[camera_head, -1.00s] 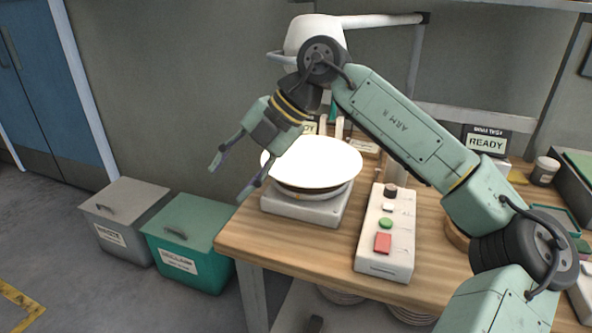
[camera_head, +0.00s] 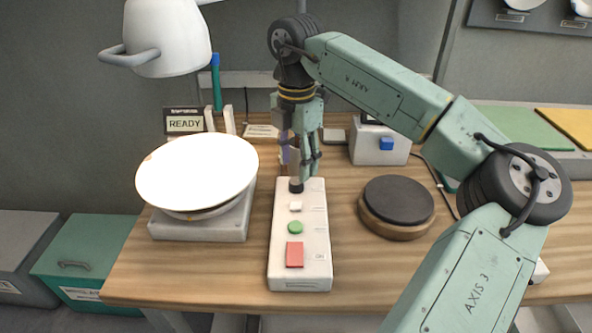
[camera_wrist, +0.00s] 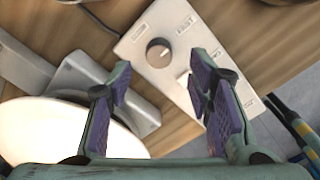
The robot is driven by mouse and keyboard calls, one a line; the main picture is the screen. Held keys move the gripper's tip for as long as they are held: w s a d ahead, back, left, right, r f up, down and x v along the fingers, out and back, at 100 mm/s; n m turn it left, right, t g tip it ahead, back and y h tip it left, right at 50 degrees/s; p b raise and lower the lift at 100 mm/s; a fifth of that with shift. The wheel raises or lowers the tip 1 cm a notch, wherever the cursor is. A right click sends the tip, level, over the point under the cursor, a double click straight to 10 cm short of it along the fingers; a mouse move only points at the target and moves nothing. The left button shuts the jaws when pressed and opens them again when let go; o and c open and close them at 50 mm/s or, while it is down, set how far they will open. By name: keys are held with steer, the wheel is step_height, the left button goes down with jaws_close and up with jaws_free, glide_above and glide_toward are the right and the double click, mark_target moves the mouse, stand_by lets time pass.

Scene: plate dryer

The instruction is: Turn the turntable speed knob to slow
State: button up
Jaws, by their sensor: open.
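The white control box (camera_head: 300,258) lies on the wooden bench, with a dark round knob (camera_head: 296,186) at its far end. A white button, a green button and a red switch sit nearer its front. My gripper (camera_head: 300,163) is open and points down, just above the knob end. In the wrist view the knob lies ahead of and between my spread fingertips (camera_wrist: 161,75), apart from them. The turntable (camera_head: 205,224) carries a white plate (camera_head: 197,168), left of the box.
A white lamp head (camera_head: 165,38) hangs above the turntable. A READY sign (camera_head: 185,124) stands behind it. A dark round pad (camera_head: 398,200) lies right of the box, and a grey box with a blue button (camera_head: 378,146) stands behind that.

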mark_target(296, 180)
steer(key=shift+f+p, duration=0.4)
steer(key=shift+f, duration=1.8)
steer(key=shift+c, duration=0.2)
jaws_close()
